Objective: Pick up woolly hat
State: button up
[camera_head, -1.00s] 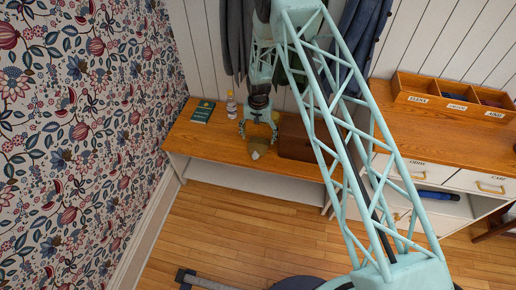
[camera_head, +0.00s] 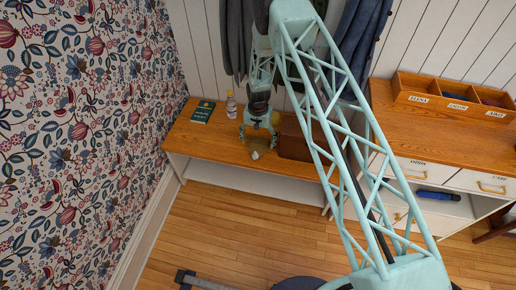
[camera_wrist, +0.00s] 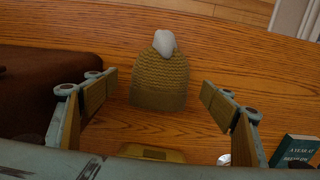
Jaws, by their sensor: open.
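The woolly hat (camera_wrist: 160,85) is an olive-brown knit with a pale grey bobble. It lies on the wooden bench top (camera_head: 205,145) between my fingers in the wrist view. In the head view its pale bobble (camera_head: 255,155) shows just below my gripper (camera_head: 258,135), which hides most of the rest. My gripper (camera_wrist: 158,105) is open, with one finger on each side of the hat. Gaps show between the hat and both fingers, and nothing is held.
Dark coats (camera_head: 235,40) hang behind. A dresser (camera_head: 440,130) with a labelled wooden organiser (camera_head: 450,97) stands at right.

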aim_at(258, 145)
jog(key=shift+f, duration=1.55)
jog(key=c, duration=1)
